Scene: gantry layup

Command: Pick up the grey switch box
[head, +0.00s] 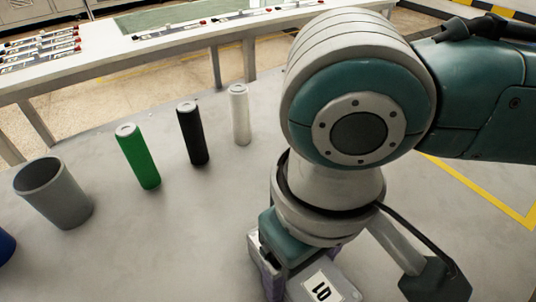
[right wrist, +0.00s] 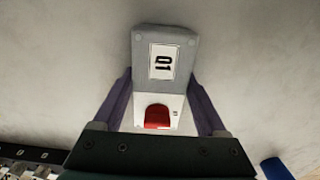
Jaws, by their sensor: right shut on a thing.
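The grey switch box (right wrist: 178,42) has a white label marked Q1 and a red switch (right wrist: 157,116) on a white section. In the right wrist view it lies between the two purple fingers of my right gripper (right wrist: 161,90), which is shut on its sides. In the head view my right gripper (head: 296,262) points down at the bottom middle, and part of the box (head: 345,287) with its label shows beside it. My arm and the frame edge hide the rest of the box. I cannot tell whether the box touches the surface. My left gripper is not in view.
On the grey table (head: 150,240) stand a grey cup (head: 68,200), a green cylinder (head: 138,158), a black cylinder (head: 193,135) and a white cylinder (head: 239,116). A blue object (head: 5,246) is cut off at left. A white bench (head: 110,62) with small parts stands behind.

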